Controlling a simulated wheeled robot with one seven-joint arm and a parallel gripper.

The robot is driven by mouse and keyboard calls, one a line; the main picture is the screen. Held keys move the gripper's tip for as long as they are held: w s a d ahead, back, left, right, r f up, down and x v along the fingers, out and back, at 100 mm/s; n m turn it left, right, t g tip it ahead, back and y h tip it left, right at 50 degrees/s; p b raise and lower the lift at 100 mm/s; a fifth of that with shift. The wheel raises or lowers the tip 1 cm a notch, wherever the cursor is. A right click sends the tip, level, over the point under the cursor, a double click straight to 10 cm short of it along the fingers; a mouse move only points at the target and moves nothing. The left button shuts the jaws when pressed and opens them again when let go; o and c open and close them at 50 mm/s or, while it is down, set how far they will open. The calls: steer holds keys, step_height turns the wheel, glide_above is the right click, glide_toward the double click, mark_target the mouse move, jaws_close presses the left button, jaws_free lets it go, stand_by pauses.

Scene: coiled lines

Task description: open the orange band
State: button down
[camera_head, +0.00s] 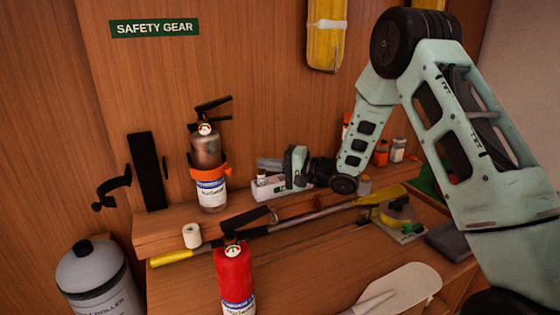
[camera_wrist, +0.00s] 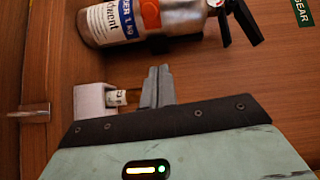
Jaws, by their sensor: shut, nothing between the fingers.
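The orange band (camera_head: 206,173) runs around the middle of a silver fire extinguisher (camera_head: 207,150) that stands upright against the wooden wall on the shelf. The band looks closed, with a tab sticking out at its right. In the wrist view an orange part of the band (camera_wrist: 150,14) shows at the top edge, on the extinguisher (camera_wrist: 178,18). My gripper (camera_head: 262,164) is to the right of the extinguisher, pointing left towards it, apart from the band. In the wrist view its fingers (camera_wrist: 157,82) are together with nothing between them.
A white container (camera_head: 268,188) sits just below my gripper. A red extinguisher (camera_head: 234,276) stands in front, with a yellow-ended pole (camera_head: 290,223) behind it. A white roll (camera_head: 192,235) lies on the shelf. A black wall bracket (camera_head: 148,170) is at the left.

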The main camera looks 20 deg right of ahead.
mark_target(233, 170)
steer(key=a+p, duration=0.3)
steer(key=a, duration=0.3)
steer(key=shift+w+f, duration=0.2)
steer(key=shift+w, duration=0.05)
steer(key=shift+s+a, duration=0.55)
steer(key=shift+s, duration=0.35)
